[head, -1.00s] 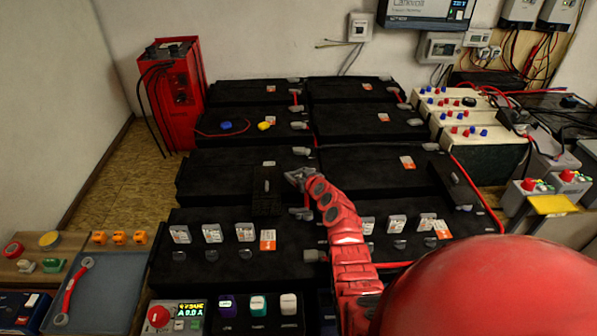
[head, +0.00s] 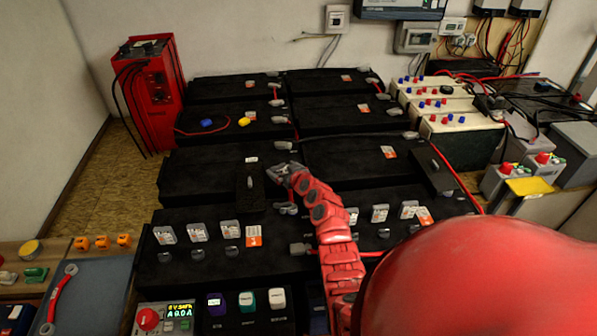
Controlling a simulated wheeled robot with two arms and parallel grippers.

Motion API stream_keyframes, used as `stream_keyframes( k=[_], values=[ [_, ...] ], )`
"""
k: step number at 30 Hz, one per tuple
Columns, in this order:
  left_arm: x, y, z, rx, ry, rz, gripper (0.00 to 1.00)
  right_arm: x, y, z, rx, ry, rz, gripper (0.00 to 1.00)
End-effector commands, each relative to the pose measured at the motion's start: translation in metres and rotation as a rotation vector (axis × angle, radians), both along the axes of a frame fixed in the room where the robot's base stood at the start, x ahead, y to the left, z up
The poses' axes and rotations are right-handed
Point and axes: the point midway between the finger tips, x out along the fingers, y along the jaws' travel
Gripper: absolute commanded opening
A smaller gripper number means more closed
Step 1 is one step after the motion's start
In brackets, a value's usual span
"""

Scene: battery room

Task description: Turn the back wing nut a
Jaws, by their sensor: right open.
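Large black batteries stand in two columns on the bench, one of them (head: 205,175) just left of my right gripper (head: 279,177). The red right arm reaches up from the bottom, and the small grey gripper is open. It is close to a small black block (head: 250,190) on that battery; I cannot tell whether they touch. Grey terminal pieces sit at the battery ends, one (head: 284,146) just beyond the gripper and another (head: 286,208) just nearer. They are too small to tell which is back wing nut a. My left gripper is not in view.
A tall red unit (head: 150,95) with black cables stands at the back left. Red cables (head: 455,172) run along the right side.

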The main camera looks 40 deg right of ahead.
Motion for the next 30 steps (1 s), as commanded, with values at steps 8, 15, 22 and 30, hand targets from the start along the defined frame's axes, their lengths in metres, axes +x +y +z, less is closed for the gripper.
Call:
stream_keyframes(
  k=[8,15,22,30],
  values=[
    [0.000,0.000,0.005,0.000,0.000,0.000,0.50,-0.039,0.008,0.014,-0.002,0.004,0.000,1.00],
    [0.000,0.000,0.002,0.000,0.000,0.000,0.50,-0.076,0.012,0.029,-0.003,0.005,-0.001,1.00],
    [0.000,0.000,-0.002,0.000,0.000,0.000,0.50,-0.112,0.018,0.045,-0.003,0.002,-0.002,1.00],
    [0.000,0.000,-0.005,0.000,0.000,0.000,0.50,-0.139,0.024,0.057,-0.003,0.003,-0.001,1.00]
  ],
)
